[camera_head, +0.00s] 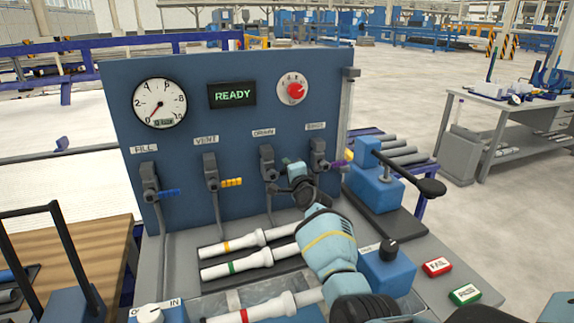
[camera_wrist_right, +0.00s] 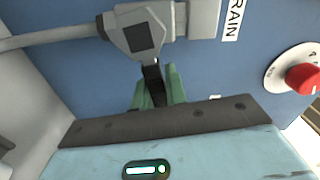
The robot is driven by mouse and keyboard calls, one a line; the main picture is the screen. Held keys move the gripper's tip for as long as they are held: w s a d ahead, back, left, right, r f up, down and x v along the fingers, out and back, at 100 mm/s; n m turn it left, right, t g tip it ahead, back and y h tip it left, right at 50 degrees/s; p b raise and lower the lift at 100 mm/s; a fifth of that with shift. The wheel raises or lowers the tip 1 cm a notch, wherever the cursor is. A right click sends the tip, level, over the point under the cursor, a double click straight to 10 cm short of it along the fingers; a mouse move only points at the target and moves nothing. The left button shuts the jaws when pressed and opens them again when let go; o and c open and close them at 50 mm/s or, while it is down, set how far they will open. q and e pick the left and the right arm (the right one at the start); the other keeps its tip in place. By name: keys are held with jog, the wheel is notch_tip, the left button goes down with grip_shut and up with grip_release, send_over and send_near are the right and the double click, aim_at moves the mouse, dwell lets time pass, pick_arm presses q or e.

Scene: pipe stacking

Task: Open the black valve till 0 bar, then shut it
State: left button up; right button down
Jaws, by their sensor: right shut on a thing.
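The black valve (camera_head: 267,163) sits under the DRAIN label on the blue panel. My right gripper (camera_head: 298,182) is at its right side. In the right wrist view, the green fingertips of my right gripper (camera_wrist_right: 156,88) are closed around the black handle (camera_wrist_right: 152,76). The handle lies crosswise to the grey pipe of the valve body (camera_wrist_right: 143,35); its far part is hidden by the fingers. The pressure gauge (camera_head: 160,103) has its needle pointing lower left, near the 0 mark. The display (camera_head: 232,95) reads READY. My left gripper is not in view.
The blue-handled FILL valve (camera_head: 152,180), the yellow-handled VENT valve (camera_head: 211,170) and a purple-handled valve (camera_head: 319,155) flank it. A red knob (camera_head: 293,89) sits above. White pipes (camera_head: 245,240) lie below the panel. FAIL (camera_head: 437,267) and green (camera_head: 464,294) buttons are at right.

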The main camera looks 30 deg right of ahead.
jog(key=shift+f+m, duration=0.45)
jog(key=shift+m, duration=0.25)
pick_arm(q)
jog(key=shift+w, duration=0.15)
pick_arm(e)
jog(key=c, duration=1.4)
grip_release()
jog(key=shift+c, duration=0.2)
